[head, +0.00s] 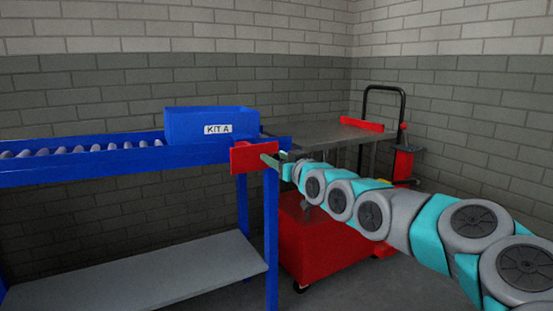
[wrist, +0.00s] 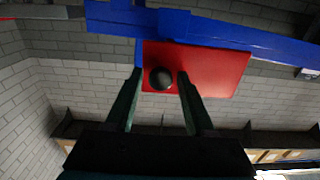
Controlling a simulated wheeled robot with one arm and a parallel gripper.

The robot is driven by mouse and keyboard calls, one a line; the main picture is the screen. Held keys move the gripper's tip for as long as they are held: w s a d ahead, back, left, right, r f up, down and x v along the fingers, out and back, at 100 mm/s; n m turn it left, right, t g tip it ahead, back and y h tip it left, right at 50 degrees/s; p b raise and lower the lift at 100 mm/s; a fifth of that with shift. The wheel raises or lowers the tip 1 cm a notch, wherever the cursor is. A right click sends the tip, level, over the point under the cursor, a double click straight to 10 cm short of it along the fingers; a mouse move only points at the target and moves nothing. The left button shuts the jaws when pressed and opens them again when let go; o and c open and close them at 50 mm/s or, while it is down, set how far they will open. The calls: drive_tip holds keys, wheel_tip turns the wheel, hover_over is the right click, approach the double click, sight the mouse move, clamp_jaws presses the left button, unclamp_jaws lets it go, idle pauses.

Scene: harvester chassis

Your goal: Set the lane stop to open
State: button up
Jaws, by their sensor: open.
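The lane stop is a red plate (head: 252,157) at the right end of the blue roller lane (head: 80,163). In the wrist view, the red plate (wrist: 215,70) carries a round black knob (wrist: 161,79). My gripper (head: 266,158) is at the plate's right side in the head view, where it hides the knob. In the wrist view, the open fingers (wrist: 160,74) stand on either side of the knob, with slim gaps showing. I cannot tell how deep the knob sits between them.
A cart with a grey deck (head: 335,133), red base (head: 320,240) and black handle (head: 385,88) stands right of the lane, partly behind my arm. A grey shelf (head: 140,275) lies under the lane. Brick walls close off the back.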

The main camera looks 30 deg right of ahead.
drive_tip(key=s+b, duration=0.1)
drive_tip(key=s, duration=0.6)
drive_tip(key=shift+s, duration=0.4)
drive_tip(key=shift+d, duration=0.1)
drive_tip(key=s+a+f+n+g+y+p, duration=0.1)
drive_tip(key=s+a+f+g, duration=0.4)
drive_tip(key=a+f, duration=0.35)
drive_tip(key=s+a+f+n+g+y+p, duration=0.1)
drive_tip(key=s+a+f+g, duration=0.4)
drive_tip(key=a+f, duration=0.3)
drive_tip(key=s+a+f+g+h, duration=0.1)
drive_tip(key=s+f+g, duration=0.1)
drive_tip(key=s, duration=0.7)
drive_tip(key=s+a+f+m+g+p, duration=0.1)
drive_tip(key=s+a+f+g, duration=0.1)
drive_tip(key=s, duration=0.7)
drive_tip(key=s+a+f+m+g+h+p, duration=0.1)
drive_tip(key=s+f+g, duration=0.3)
drive_tip(key=s, duration=0.5)
drive_tip(key=shift+a+g+h, duration=0.25)
drive_tip(key=shift+g+h, duration=0.05)
drive_tip(key=shift+g, duration=0.6)
